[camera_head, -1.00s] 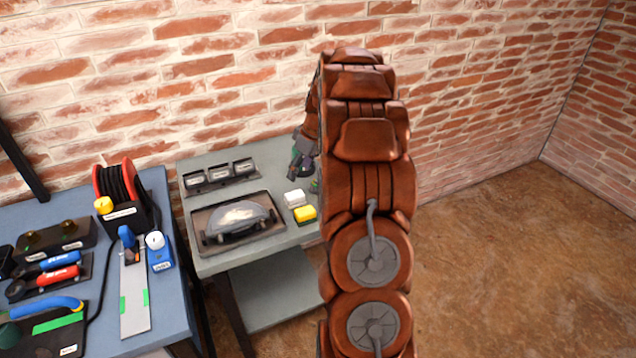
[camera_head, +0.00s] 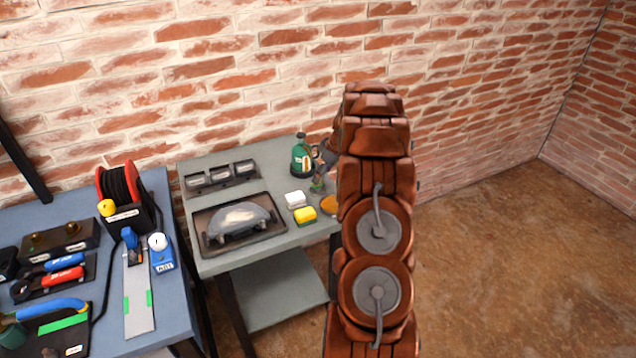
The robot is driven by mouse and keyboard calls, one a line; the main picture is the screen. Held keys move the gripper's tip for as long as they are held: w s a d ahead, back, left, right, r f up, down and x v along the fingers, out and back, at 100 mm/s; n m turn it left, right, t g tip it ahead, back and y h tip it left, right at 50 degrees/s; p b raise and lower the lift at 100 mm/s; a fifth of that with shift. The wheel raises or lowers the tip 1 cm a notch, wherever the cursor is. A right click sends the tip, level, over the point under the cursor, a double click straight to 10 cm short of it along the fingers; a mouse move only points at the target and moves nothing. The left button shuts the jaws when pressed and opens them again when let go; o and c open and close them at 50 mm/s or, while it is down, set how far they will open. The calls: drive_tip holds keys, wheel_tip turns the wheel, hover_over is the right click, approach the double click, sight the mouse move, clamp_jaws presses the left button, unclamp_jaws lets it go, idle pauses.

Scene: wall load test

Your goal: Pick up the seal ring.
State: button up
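I cannot clearly make out a seal ring. A flat orange round thing (camera_head: 329,205) lies at the right end of the grey table, partly hidden by my arm; I cannot tell whether it is a ring. My gripper (camera_head: 318,184) is low over the right part of this table, just left of my arm and near a green bottle (camera_head: 302,158). It is small and partly covered, so its fingers cannot be read.
A dark tray (camera_head: 205,220) holds a grey rounded tool. A labelled rack (camera_head: 221,176) stands behind. The blue table (camera_head: 180,310) at left is crowded with tools.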

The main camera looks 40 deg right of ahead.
drive_tip(key=shift+p+x, duration=0.75)
drive_tip(key=shift+x, duration=1.1)
drive_tip(key=shift+w, duration=0.1)
drive_tip(key=c, duration=0.8)
